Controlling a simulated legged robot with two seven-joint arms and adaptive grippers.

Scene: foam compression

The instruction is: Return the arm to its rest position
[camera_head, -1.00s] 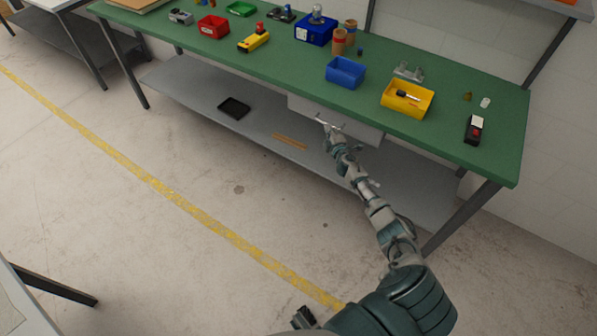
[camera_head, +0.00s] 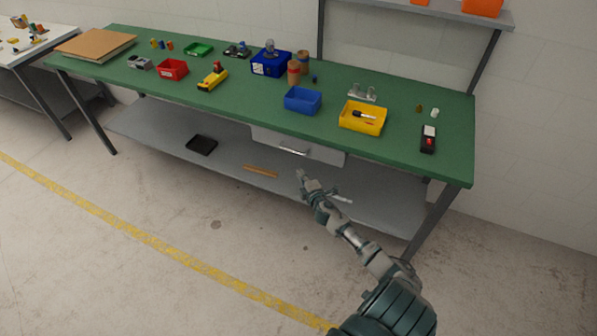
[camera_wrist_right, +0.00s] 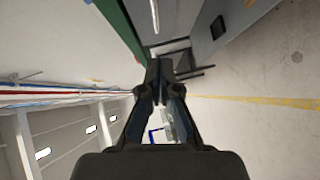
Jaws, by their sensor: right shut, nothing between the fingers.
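My right gripper (camera_head: 301,176) is in front of the green workbench (camera_head: 400,158), lower than its top and apart from the drawer. In the right wrist view my right gripper (camera_wrist_right: 159,70) has its two fingers together with nothing held between them. The grey drawer (camera_head: 270,138) under the bench top has a metal handle (camera_head: 295,151) and looks shut. My left gripper does not show.
On the bench stand a blue bin (camera_head: 302,100), a yellow bin (camera_head: 362,118), a red bin (camera_head: 172,69) and several small items. A black tray (camera_head: 201,145) lies on the lower shelf (camera_head: 150,125). The floor in front is clear.

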